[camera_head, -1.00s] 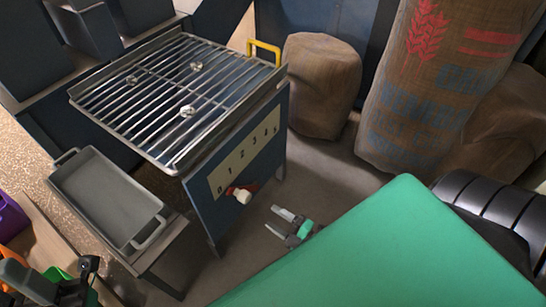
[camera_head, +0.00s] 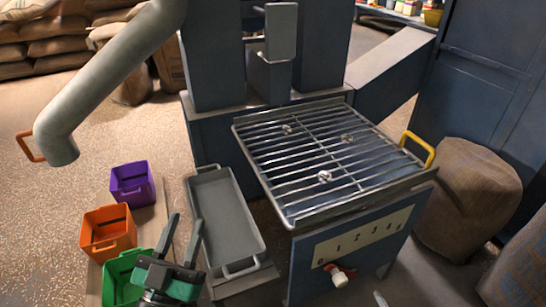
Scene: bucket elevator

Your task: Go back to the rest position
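My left gripper (camera_head: 184,221) shows at the lower left, its two dark fingers pointing up and standing apart with nothing between them. It appears in front of the grey metal tray (camera_head: 240,266) and beside the green bin (camera_head: 117,276); I cannot tell the exact gap to either. A small grey tip at the bottom edge looks like part of my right gripper (camera_head: 380,299). The rest of that gripper and its arm are out of view.
A blue machine with a barred grate (camera_head: 325,163), yellow handle (camera_head: 418,148) and numbered scale (camera_head: 362,238) stands at centre right. An orange bin (camera_head: 107,232) and purple bin (camera_head: 133,184) stand at left, below a grey pipe (camera_head: 112,78). A sack (camera_head: 467,200) stands right.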

